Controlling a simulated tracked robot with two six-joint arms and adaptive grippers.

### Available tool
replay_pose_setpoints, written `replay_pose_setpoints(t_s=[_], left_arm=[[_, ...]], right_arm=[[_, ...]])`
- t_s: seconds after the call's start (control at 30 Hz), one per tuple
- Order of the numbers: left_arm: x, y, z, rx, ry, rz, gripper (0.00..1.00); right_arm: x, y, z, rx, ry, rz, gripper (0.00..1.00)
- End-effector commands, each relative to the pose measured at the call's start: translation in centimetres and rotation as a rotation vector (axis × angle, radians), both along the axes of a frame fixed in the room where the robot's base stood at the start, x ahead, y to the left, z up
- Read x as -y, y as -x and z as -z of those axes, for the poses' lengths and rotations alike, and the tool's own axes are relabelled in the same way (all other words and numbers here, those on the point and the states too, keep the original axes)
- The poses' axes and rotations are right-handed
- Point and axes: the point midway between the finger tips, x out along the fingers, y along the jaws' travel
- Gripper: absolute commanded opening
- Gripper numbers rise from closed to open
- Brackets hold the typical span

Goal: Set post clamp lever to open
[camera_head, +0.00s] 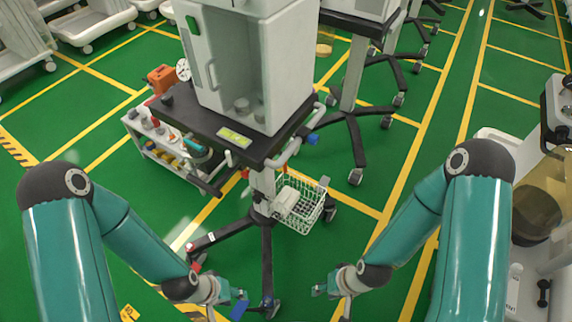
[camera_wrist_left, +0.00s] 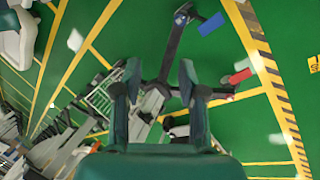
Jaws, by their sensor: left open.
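The anaesthesia cart's post (camera_head: 263,184) stands upright under a black shelf (camera_head: 226,131), on dark spread legs. A dark clamp-like part (camera_head: 261,205) sits low on the post beside the basket; I cannot make out a lever or its setting. A blue knob-like part (camera_head: 312,139) sticks out by the shelf's right handle. My left gripper (camera_head: 226,292) is low, in front of and left of the post. In the left wrist view its fingers (camera_wrist_left: 159,84) are apart and empty, with the cart legs beyond. My right gripper (camera_head: 331,292) is low on the right, apart from the cart; its finger gap is unclear.
A white wire basket (camera_head: 318,210) hangs at the post's right. A low trolley with bottles (camera_head: 160,150) stands left of the cart. Blue (camera_wrist_left: 211,25) and red (camera_wrist_left: 240,76) parts sit by the leg ends.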

Motion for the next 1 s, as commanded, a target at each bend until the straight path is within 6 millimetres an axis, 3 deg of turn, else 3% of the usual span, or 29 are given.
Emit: replay_pose_setpoints(t_s=[0.13,0.23,0.4,0.5,0.7,0.8,1.0], left_arm=[[0.3,-2.0,2.0,0.065,-0.018,0.009,0.41],[0.4,-4.9,4.1,0.156,-0.044,0.021,0.41],[2.0,-11.9,7.7,0.397,-0.107,0.048,0.41],[3.5,-16.3,8.9,0.560,-0.147,0.061,0.41],[7.1,-23.2,9.1,0.876,-0.222,0.065,0.41],[9.2,-25.6,8.4,1.026,-0.255,0.054,0.41],[13.1,-28.1,6.2,1.294,-0.314,0.001,0.41]], right_arm=[[0.0,0.0,2.4,0.000,0.000,0.000,0.40],[0.0,0.0,5.2,0.000,0.000,0.000,0.40],[0.0,0.0,11.9,0.000,0.000,0.000,0.40],[0.0,0.0,16.0,0.000,0.000,0.000,0.40],[0.0,0.0,24.0,0.000,0.000,0.000,0.40],[0.0,0.0,28.0,0.000,0.000,0.000,0.40],[0.0,0.0,35.4,0.000,0.000,0.000,0.40]])
